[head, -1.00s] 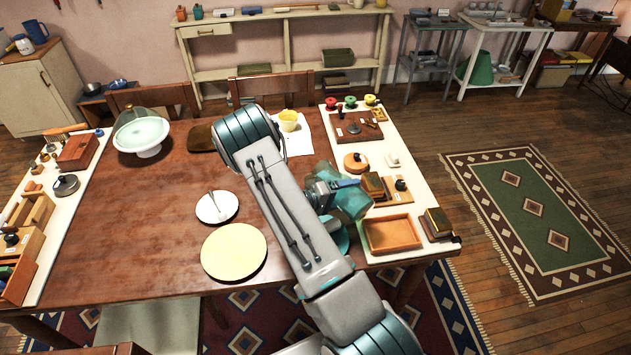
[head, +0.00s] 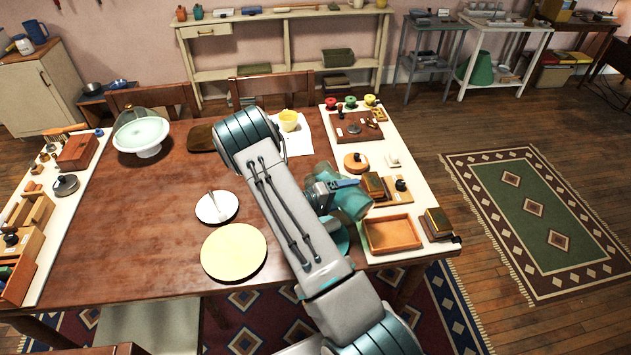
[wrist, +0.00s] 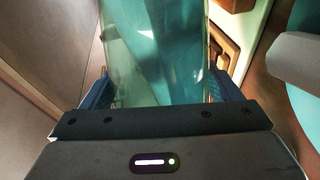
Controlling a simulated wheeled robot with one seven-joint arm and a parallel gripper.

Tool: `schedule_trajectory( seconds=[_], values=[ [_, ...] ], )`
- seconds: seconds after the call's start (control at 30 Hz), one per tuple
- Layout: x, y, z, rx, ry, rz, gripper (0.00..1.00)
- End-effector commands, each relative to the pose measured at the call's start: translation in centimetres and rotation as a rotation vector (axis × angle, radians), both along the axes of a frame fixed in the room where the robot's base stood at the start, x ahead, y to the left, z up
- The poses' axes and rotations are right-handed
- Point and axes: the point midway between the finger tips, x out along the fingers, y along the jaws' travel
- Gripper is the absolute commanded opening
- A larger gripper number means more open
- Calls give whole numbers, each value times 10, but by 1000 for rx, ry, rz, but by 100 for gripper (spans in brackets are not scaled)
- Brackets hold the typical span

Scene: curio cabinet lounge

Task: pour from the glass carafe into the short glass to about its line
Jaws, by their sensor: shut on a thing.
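My gripper (wrist: 158,98) is shut on the glass carafe (wrist: 150,50), a translucent teal vessel that fills the space between the blue fingers in the wrist view. In the head view the carafe (head: 352,203) shows just right of my arm, over the right side of the table, and looks tilted. A blue finger of my gripper (head: 343,184) shows against it. The carafe's mouth and the level inside cannot be made out. I cannot make out the short glass or its line in either view; my arm covers part of the table.
A cream runner (head: 352,125) on the right holds a wooden tray (head: 392,234), small boxes and knobs. A yellow cup (head: 289,121) stands behind my arm. A yellow plate (head: 234,252), a white plate (head: 217,207) and a domed cake stand (head: 141,137) are left. Bare tabletop (head: 150,220) lies between.

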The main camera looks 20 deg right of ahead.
Motion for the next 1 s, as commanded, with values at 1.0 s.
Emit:
schedule_trajectory(
  seconds=[1.0],
  values=[
    [1, 0, -2, -13, 37, 0, 33]
  ],
)
